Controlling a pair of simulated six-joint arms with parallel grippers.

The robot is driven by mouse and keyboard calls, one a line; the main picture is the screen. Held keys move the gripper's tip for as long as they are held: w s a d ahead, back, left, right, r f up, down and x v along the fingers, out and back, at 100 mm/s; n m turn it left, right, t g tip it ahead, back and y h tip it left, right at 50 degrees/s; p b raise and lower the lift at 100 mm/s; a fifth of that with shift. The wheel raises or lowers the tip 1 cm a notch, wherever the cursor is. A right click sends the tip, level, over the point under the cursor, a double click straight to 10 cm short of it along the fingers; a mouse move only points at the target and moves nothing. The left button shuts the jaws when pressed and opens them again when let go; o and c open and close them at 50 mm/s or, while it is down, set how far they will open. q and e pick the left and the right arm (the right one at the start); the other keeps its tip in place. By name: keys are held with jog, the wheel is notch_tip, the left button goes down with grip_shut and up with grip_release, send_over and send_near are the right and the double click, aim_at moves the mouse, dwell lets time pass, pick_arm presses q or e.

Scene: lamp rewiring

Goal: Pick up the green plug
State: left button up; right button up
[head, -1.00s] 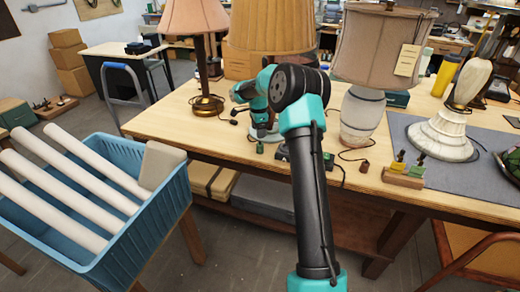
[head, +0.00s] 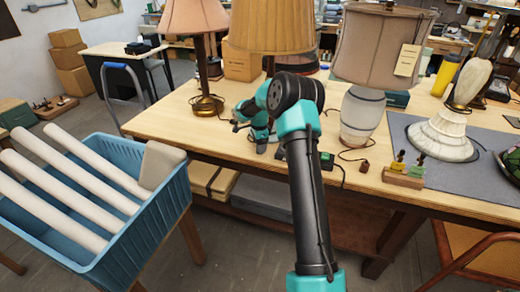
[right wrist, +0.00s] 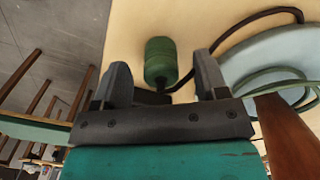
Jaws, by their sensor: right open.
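The green plug (right wrist: 160,60) lies on the wooden table near its front edge. In the right wrist view it sits between the two fingers of my right gripper (right wrist: 162,80), with a gap on each side. The gripper is open and holds nothing. In the head view the right gripper (head: 258,146) is low over the table's front edge, in front of the lamps, and hides most of the plug. My left gripper is not in view.
A dark cord (right wrist: 240,35) curves over the table beside the plug. A lamp with a brown base (head: 207,104) stands behind left, a white-based lamp (head: 362,120) to the right. A small block with plugs (head: 403,175) sits farther right. A blue crate (head: 165,210) stands left of the table.

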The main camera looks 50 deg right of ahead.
jog(key=shift+f, duration=0.9)
jog(key=c, duration=1)
jog(key=shift+r, duration=0.1)
jog(key=shift+r, duration=1.3)
jog(key=s+a+r, duration=0.2)
jog(key=s+a, duration=0.8)
jog(key=a, duration=0.2)
jog(key=shift+s, duration=0.3)
jog(key=shift+r, duration=0.15)
